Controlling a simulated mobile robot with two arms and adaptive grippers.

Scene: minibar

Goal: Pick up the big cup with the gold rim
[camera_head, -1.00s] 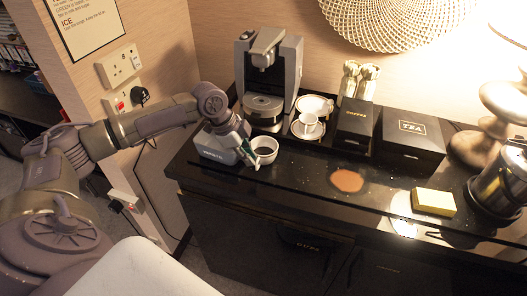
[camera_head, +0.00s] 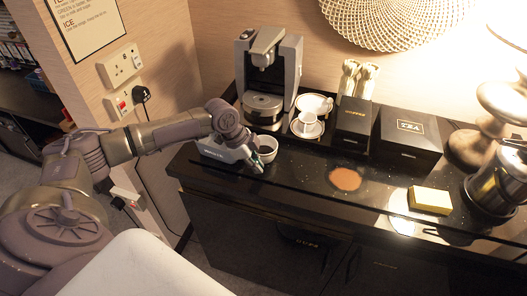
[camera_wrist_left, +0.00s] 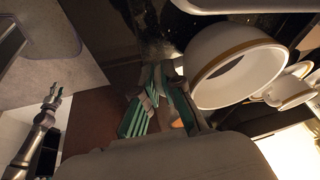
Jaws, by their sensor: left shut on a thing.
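The big cup (camera_head: 268,146), white with a gold rim, is at the left part of the black counter, in front of the coffee machine. In the left wrist view the cup (camera_wrist_left: 240,65) fills the upper right, its mouth and gold band showing. My left gripper (camera_head: 258,166) is at the cup's near side, shut on its wall. In the wrist view its green-padded fingers (camera_wrist_left: 165,90) are against the cup's left side. I cannot tell whether the cup is clear of the counter. My right gripper (camera_wrist_left: 53,98) shows small at the left of the wrist view, fingers apart and empty.
A coffee machine (camera_head: 270,75) stands behind the cup. A small cup on a saucer (camera_head: 307,125) is to the right, beside black boxes (camera_head: 408,137). A brown spill (camera_head: 345,179), a yellow sponge (camera_head: 430,200) and a metal pot (camera_head: 497,185) are further right. The counter's front edge is near.

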